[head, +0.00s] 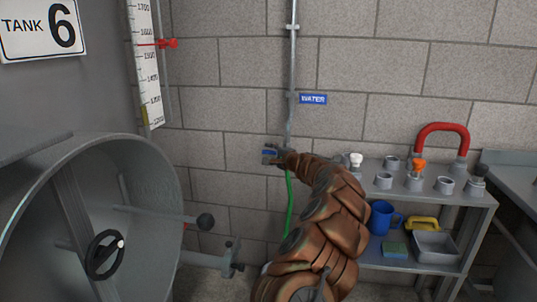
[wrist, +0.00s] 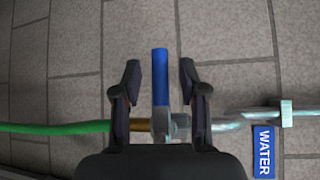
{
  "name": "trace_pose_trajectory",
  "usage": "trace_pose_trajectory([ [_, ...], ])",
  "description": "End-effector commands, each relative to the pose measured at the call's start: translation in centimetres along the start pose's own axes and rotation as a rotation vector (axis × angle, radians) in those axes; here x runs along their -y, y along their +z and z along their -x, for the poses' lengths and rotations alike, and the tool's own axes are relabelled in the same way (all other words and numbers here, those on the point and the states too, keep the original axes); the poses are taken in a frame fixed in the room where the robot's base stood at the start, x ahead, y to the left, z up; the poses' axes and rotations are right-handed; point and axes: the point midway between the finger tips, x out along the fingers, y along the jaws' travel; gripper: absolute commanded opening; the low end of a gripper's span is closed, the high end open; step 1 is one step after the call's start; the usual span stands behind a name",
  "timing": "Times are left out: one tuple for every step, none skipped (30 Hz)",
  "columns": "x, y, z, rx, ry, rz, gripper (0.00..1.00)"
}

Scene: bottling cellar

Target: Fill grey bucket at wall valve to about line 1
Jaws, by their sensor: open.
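The wall valve shows in the wrist view as a blue lever (wrist: 160,75) on a metal body (wrist: 179,126) with a brass fitting. The lever stands between the two fingers of my gripper (wrist: 160,70), with a gap on each side. My gripper is open and touches neither side of the lever that I can see. In the head view my gripper (head: 270,154) is at the wall pipe, with a bit of the blue lever (head: 268,152) showing; the rest of the valve is hidden by my arm. I see no grey bucket in either view.
A green hose (head: 289,200) hangs below the valve. A blue WATER sign (head: 313,99) is beside the metal pipe (head: 292,70). To the right stands a grey shelf (head: 468,197) with fittings, a blue jug (head: 382,217) and a tray (head: 436,246). A large round tank door (head: 150,180) is at left.

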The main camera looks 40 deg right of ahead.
Motion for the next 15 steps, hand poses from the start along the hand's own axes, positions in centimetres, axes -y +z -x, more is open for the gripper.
trace_pose_trajectory([
  [-0.2,-0.1,-0.3,-0.002,0.002,0.002,0.42],
  [-0.1,-0.1,-0.5,-0.003,0.002,0.002,0.42],
  [-0.1,-0.1,-0.7,-0.003,0.002,0.002,0.42],
  [-0.1,-0.1,-0.8,-0.003,0.001,0.002,0.42],
  [-0.1,-0.1,-0.9,-0.002,0.001,0.002,0.42],
  [-0.1,-0.1,-1.1,-0.002,0.000,0.001,0.42],
  [0.0,-0.1,-1.1,-0.001,-0.001,0.001,0.42],
  [0.0,0.0,-1.2,-0.001,-0.001,0.001,0.42],
  [0.0,0.0,-1.3,-0.001,-0.001,0.001,0.42],
  [0.0,0.0,-1.3,-0.001,-0.001,0.001,0.42],
  [0.0,0.0,-1.3,0.000,-0.001,0.001,0.42],
  [0.0,0.0,-1.4,0.000,-0.001,0.001,0.42],
  [0.0,0.0,-1.4,0.000,-0.001,0.001,0.42],
  [0.0,0.0,-1.4,0.000,-0.001,0.001,0.42],
  [0.0,0.0,-1.4,0.000,-0.001,0.001,0.42],
])
